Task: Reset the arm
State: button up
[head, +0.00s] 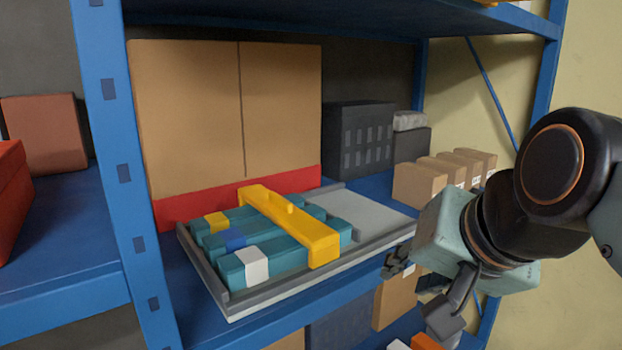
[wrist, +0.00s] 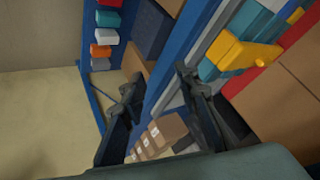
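My gripper (head: 422,290) hangs at the lower right of the head view, in front of the shelf and to the right of a grey tray (head: 372,272). Its two fingers are spread, with nothing between them. In the wrist view my gripper (wrist: 158,82) also shows its fingers apart and empty. Several teal boxes (head: 285,266) lie side by side on the left part of the tray, with yellow, blue and white bands. A yellow bar (head: 290,222) with a small knob lies across them. The bar also shows in the wrist view (wrist: 240,52).
A blue upright (head: 125,175) stands left of the tray. A large cardboard box (head: 220,110) is behind it, and a dark crate (head: 357,140) and small cartons (head: 420,184) sit to the right. A lower shelf holds more boxes. Open space lies before the pale wall (wrist: 40,110).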

jog(key=s+f+n+g+h, duration=0.1)
jog(key=s+f+n+g, duration=0.3)
jog(key=f, duration=1)
notch_tip(320, 180, up, 35)
jog(key=s+t+p, duration=0.1)
jog(key=p, duration=3.3)
jog(key=shift+s+d+p, duration=0.15)
jog(key=shift+p, duration=0.2)
